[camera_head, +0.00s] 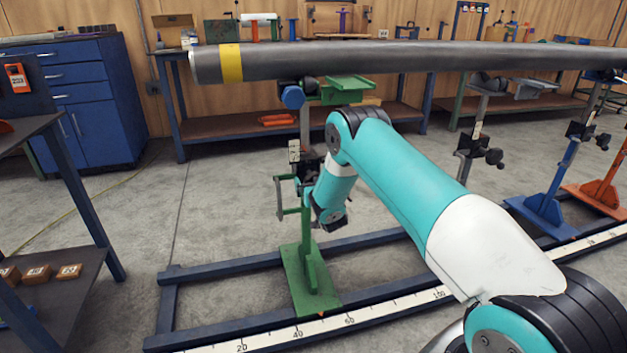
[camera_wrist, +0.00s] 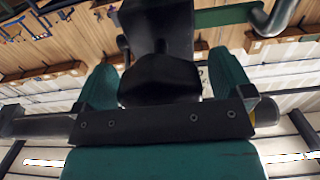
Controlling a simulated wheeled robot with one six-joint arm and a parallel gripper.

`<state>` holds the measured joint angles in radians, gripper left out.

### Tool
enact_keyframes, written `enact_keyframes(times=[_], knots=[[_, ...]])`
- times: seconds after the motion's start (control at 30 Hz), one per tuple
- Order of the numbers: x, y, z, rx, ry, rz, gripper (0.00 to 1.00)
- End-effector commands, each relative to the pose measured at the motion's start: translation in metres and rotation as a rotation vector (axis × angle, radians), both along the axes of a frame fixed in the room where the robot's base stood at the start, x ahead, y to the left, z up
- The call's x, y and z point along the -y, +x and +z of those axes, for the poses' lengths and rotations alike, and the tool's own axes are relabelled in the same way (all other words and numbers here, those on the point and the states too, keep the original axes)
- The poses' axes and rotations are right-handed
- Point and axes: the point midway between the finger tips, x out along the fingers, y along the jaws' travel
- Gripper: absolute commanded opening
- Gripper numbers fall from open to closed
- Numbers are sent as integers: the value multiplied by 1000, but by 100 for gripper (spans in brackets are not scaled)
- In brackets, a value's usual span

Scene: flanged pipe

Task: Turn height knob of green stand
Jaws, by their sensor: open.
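The green stand (camera_head: 309,275) stands on the blue rail, its foot plate beside the white scale. Its post rises behind my wrist toward the dark pipe. My arm reaches to the stand at mid height, and my wrist hides much of the dark clamp block there. In the wrist view my gripper (camera_wrist: 164,66) is open, one teal finger at left and one at right. A dark knob-like part (camera_wrist: 158,85) lies between the fingers, in front of a black block. I cannot tell whether either finger touches it. In the head view the knob and fingertips are not clearly visible.
The long dark pipe (camera_head: 400,60) with a yellow band lies above the stand and my arm. A blue stand (camera_head: 545,208) and an orange stand (camera_head: 600,190) are at right. A dark shelf table (camera_head: 60,280) is at left. Floor is clear between it and the rail.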

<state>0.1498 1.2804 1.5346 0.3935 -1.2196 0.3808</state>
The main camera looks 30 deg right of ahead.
Motion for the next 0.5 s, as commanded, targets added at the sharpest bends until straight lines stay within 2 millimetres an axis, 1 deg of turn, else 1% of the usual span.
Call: enact_keyframes(times=[0.17, 0.37, 0.4, 0.47, 0.5], knots=[[1, 4, 0, 0, -1, 2, 98], [1, 4, 0, -1, -1, 2, 98], [1, 4, 0, 0, -1, 2, 94], [1, 4, 0, 0, -1, 2, 80], [1, 4, 0, 0, -1, 2, 70]])
